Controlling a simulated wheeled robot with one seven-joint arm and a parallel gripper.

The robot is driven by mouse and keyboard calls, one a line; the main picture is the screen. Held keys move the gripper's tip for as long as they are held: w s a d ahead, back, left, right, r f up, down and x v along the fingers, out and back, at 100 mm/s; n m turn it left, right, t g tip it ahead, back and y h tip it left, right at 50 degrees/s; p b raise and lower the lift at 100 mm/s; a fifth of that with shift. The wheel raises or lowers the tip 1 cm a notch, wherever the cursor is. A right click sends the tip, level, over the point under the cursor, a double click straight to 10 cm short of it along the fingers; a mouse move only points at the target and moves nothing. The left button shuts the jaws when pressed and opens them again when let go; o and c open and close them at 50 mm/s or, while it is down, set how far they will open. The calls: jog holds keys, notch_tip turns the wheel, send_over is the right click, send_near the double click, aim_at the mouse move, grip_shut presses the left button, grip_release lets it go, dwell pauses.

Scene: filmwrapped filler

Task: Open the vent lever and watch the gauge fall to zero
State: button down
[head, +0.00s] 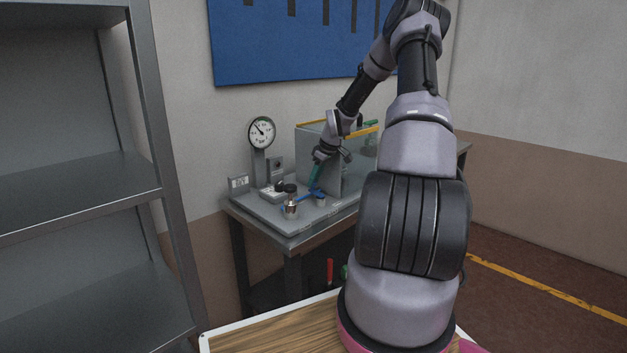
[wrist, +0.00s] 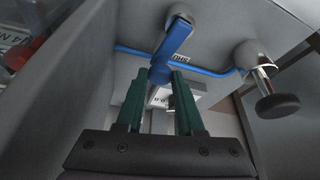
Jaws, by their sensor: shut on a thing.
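The blue vent lever (wrist: 174,38) runs from a pale round pivot down to my gripper in the wrist view. My gripper (wrist: 159,80) has green fingers, one on each side of the lever's lower end, and is shut on it. In the head view my gripper (head: 313,186) reaches down to blue parts on the grey bench; the lever is too small there to separate clearly from the blue pipe. The round white gauge (head: 261,132) stands on a grey post behind, its dark needle pointing to the upper left; its numbers are too small to read.
A blue pipe (wrist: 216,72) runs behind the lever to a metal fitting with a black knob (wrist: 277,106). A grey shelf (head: 80,200) stands at the left. A wooden-topped surface (head: 270,335) lies in front.

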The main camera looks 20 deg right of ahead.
aim_at(326, 178)
jog(key=m, duration=0.2)
jog(key=d+m+h, duration=0.1)
jog(key=m, duration=0.1)
jog(key=shift+d+t, duration=0.2)
jog(key=shift+t, duration=0.2)
jog(key=m, duration=0.1)
jog(key=m+h, duration=0.1)
jog(key=d+m+h, duration=0.1)
jog(key=m, duration=0.1)
jog(key=shift+s, duration=0.3)
jog(key=m, duration=0.2)
jog(key=s+d+m+h, duration=0.1)
jog(key=m, duration=0.1)
jog(key=shift+d+h, duration=0.1)
jog(key=shift+h, duration=0.2)
jog(key=shift+s+d+m+g+h, duration=0.2)
jog(key=shift+s+m+g+h, duration=0.15)
jog(key=shift+m, duration=0.7)
jog(key=shift+s+d+m+g+h, duration=0.15)
jog(key=shift+s+m+g+h, duration=0.15)
jog(key=shift+m, duration=0.75)
jog(key=c, duration=0.5)
grip_release()
jog(key=shift+c, duration=0.2)
